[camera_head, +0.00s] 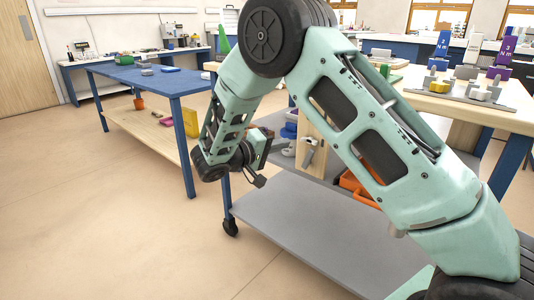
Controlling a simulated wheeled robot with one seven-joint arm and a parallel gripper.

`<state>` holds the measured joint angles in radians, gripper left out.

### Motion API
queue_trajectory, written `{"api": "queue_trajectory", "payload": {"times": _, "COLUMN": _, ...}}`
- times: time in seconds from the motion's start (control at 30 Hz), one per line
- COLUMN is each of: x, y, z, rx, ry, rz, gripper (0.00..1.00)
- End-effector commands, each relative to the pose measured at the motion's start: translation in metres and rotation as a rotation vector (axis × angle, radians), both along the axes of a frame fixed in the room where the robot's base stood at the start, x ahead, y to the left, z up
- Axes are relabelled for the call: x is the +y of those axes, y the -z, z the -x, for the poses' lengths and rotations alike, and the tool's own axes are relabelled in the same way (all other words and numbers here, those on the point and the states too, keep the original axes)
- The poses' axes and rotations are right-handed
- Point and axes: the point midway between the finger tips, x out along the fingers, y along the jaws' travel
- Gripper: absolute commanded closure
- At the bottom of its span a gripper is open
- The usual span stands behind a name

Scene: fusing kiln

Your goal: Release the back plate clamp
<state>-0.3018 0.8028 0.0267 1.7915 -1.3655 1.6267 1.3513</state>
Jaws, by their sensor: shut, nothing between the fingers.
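My gripper (258,181) hangs at the end of my bent arm, left of the middle of the picture. It looks shut, with nothing held in it. Right of it, a light wooden upright board (316,132) stands on the grey cart, with a metal lever-like fitting (308,154) on its face. This may be the back plate clamp, but I cannot tell for sure or see its state. My gripper appears apart from the fitting. My forearm hides part of the board and whatever lies behind it.
The grey cart (310,235) has a bare lower shelf and orange bins (358,187). A blue table (150,78) stands at the left. A worktable at the right bears metal fixtures with blue and purple uprights (503,55). Floor at the left front is clear.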

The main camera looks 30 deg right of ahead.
Motion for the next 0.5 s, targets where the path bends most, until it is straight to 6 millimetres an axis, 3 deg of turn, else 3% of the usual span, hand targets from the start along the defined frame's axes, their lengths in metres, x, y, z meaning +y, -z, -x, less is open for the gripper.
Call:
{"api": "queue_trajectory", "payload": {"times": 0.1, "x": -0.024, "y": 0.004, "z": -0.002, "rx": 0.000, "ry": 0.004, "rz": 0.001, "gripper": 1.00}}
{"api": "queue_trajectory", "payload": {"times": 0.3, "x": -0.031, "y": 0.012, "z": 0.024, "rx": 0.002, "ry": 0.000, "rz": 0.001, "gripper": 1.00}}
{"api": "queue_trajectory", "payload": {"times": 0.5, "x": -0.033, "y": 0.014, "z": 0.033, "rx": 0.000, "ry": -0.001, "rz": 0.000, "gripper": 1.00}}
